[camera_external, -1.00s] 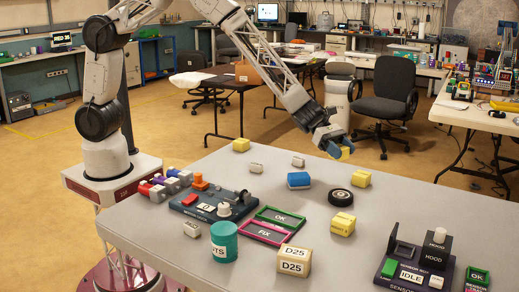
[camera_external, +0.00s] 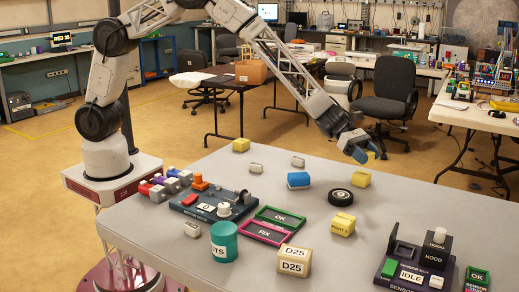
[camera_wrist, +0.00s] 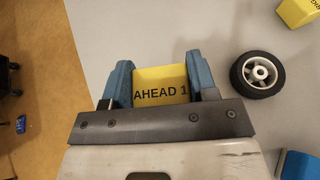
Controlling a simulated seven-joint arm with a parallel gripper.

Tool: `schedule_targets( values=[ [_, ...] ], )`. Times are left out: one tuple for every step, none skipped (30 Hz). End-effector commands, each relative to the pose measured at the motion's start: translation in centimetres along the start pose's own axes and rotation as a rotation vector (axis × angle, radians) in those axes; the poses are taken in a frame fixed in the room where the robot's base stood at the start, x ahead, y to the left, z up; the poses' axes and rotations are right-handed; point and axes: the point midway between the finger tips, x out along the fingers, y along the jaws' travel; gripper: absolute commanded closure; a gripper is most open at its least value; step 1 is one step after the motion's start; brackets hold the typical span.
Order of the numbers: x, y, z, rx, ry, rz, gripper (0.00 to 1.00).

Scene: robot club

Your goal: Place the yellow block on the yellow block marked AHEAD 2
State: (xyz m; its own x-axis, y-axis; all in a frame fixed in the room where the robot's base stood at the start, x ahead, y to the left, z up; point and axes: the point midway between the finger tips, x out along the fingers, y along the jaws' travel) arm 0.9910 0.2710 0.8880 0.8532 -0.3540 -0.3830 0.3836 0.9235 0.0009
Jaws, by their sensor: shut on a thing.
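In the wrist view the block (camera_wrist: 162,85) sits between the blue fingers and reads AHEAD 1. Three other yellow blocks stand on the table: one at the far left (camera_external: 241,145), one right of centre (camera_external: 361,180), and one nearer the front (camera_external: 343,224) with a label too small to read surely. I cannot tell which is AHEAD 2. One yellow block (camera_wrist: 298,12) is cut off at the wrist view's top right.
A black wheel (camera_external: 341,197) lies between two yellow blocks and also shows in the wrist view (camera_wrist: 258,74). A blue block (camera_external: 298,180) stands left of it. Green and magenta trays (camera_external: 281,217), a teal cylinder (camera_external: 224,242) and a sensor box (camera_external: 415,262) stand nearer the front.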

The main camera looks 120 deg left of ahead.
Motion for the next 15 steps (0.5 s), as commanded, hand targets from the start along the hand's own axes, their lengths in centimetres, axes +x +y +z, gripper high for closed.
schedule_targets(
  values=[
    [0.0, 0.0, 0.0, 0.000, 0.000, 0.000, 0.72],
    [0.0, 0.0, 0.0, 0.000, 0.000, 0.000, 0.72],
    [0.0, 0.0, -0.1, 0.000, 0.000, 0.000, 0.72],
    [0.1, 0.0, -0.1, 0.000, 0.000, 0.000, 0.72],
    [0.1, 0.0, -0.3, 0.000, 0.000, 0.000, 0.72],
    [0.2, 0.0, -0.5, -0.001, 0.000, 0.000, 0.72],
    [0.3, 0.0, -0.8, -0.001, 0.000, 0.000, 0.72],
    [0.4, 0.0, -1.0, -0.001, 0.001, 0.000, 0.72],
    [0.6, 0.0, -1.4, -0.002, 0.001, -0.001, 0.72],
    [0.7, 0.0, -1.8, -0.002, 0.001, -0.001, 0.72],
    [0.8, 0.0, -2.0, -0.002, 0.001, -0.001, 0.72],
    [1.0, 0.0, -2.4, -0.001, 0.001, -0.001, 0.72],
    [1.1, 0.0, -2.6, 0.000, 0.001, -0.001, 0.72],
    [1.2, 0.0, -2.8, 0.000, 0.001, 0.000, 0.72],
    [1.2, 0.0, -3.0, 0.000, 0.000, 0.000, 0.72]
  ],
)
